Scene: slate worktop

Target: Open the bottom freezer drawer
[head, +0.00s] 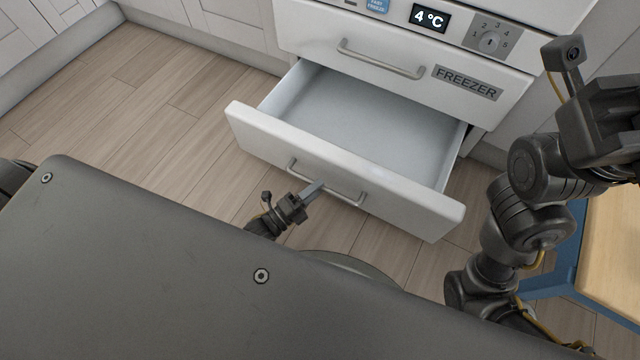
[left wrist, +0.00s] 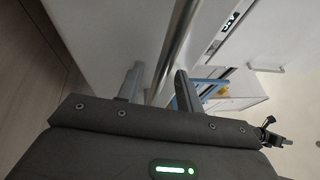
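The bottom freezer drawer (head: 345,178) is pulled well out of the white freezer in the head view, and its inside looks empty. Its bar handle (head: 345,196) runs across the front panel. My left gripper (head: 314,189) is at the handle, near its left half. In the left wrist view the handle bar (left wrist: 176,45) passes between the two fingers of my left gripper (left wrist: 157,87), with gaps beside it, so the gripper looks open around the bar. My right gripper (head: 602,112) is raised at the far right, away from the drawer; its fingers cannot be made out.
Above the open drawer is a closed drawer (head: 400,78) with a handle and a "FREEZER" label (head: 467,83). A 4 °C display (head: 430,18) is higher up. A blue-framed wooden table (head: 612,240) stands at right. Wooden floor (head: 150,110) is clear at left.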

